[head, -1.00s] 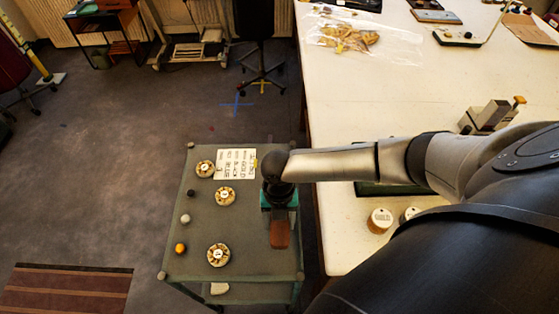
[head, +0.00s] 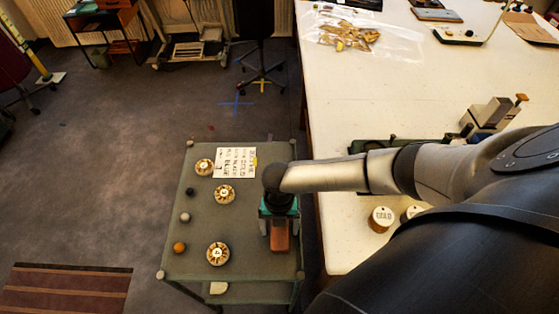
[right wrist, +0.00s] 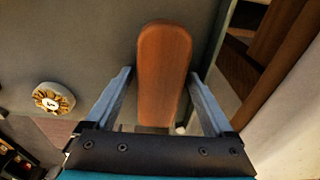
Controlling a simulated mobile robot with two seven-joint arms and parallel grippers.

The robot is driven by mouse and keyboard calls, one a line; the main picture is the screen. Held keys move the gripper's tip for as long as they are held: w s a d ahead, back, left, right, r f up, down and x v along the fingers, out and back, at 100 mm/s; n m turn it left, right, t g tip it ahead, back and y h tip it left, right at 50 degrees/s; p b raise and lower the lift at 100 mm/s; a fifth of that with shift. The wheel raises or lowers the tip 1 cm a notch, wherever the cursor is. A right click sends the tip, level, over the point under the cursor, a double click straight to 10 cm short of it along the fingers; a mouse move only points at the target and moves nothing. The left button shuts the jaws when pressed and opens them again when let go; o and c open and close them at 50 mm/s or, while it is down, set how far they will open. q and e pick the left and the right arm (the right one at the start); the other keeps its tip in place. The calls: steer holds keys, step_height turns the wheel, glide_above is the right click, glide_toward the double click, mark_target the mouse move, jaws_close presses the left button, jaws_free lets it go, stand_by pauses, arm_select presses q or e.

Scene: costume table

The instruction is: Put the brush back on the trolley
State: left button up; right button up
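The brush (head: 280,240) has a smooth reddish-brown wooden back and lies at the right side of the trolley's grey-green top (head: 240,262). My right gripper (head: 280,214) is over that side of the trolley, partly covering the brush. In the right wrist view the brush (right wrist: 163,60) lies between the two fingers, with a gap on each side. The right gripper (right wrist: 161,73) is open there. The brush's bristles are hidden. My left gripper is in neither view.
The trolley top also holds a lettered card (head: 236,163), several patterned round pieces (head: 218,254) and small balls, one orange (head: 179,248). The white table (head: 352,255) with labelled spools (head: 381,219) stands close on the right.

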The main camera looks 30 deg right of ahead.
step_height(320, 180, up, 12)
steer(key=w+p, duration=0.1)
steer(key=shift+d, duration=0.3)
stand_by(0.4)
steer(key=shift+w, duration=0.1)
stand_by(1.4)
